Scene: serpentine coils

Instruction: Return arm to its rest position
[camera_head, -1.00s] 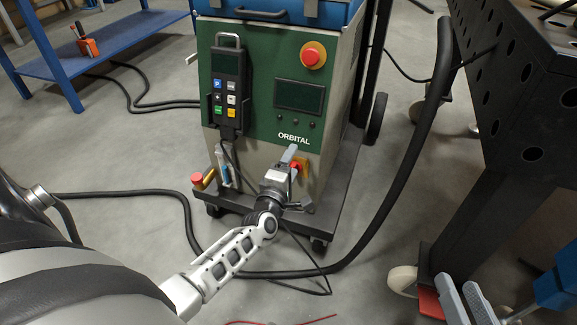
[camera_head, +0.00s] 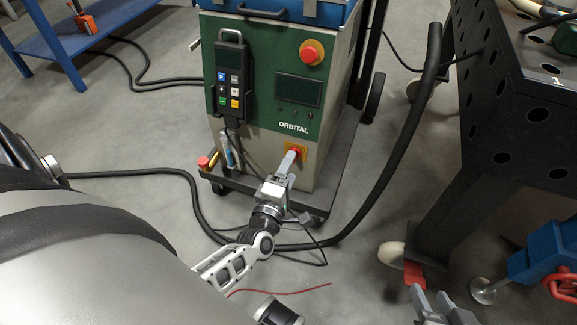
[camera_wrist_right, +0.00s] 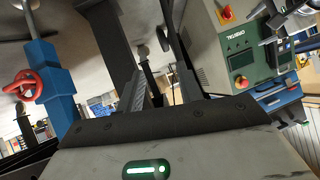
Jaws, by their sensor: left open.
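My left gripper (camera_head: 285,168) is open, its grey jaws in front of the lower front of the green and grey ORBITAL cabinet. The jaws overlap the red knob (camera_head: 295,152) on its small yellow plate; I cannot tell whether they touch it. My left arm reaches in from the lower left. My right gripper (camera_head: 438,304) is at the bottom edge, right of centre, below the dark perforated table. In the right wrist view its two fingers (camera_wrist_right: 164,88) stand apart with nothing visible between them.
The ORBITAL cabinet (camera_head: 270,105) stands on a wheeled base, with a thick black hose (camera_head: 405,150) curving on its right. The perforated table (camera_head: 520,120) is at the right, near a blue clamp-like part (camera_head: 540,258). A thin red cable (camera_head: 290,290) lies on the floor.

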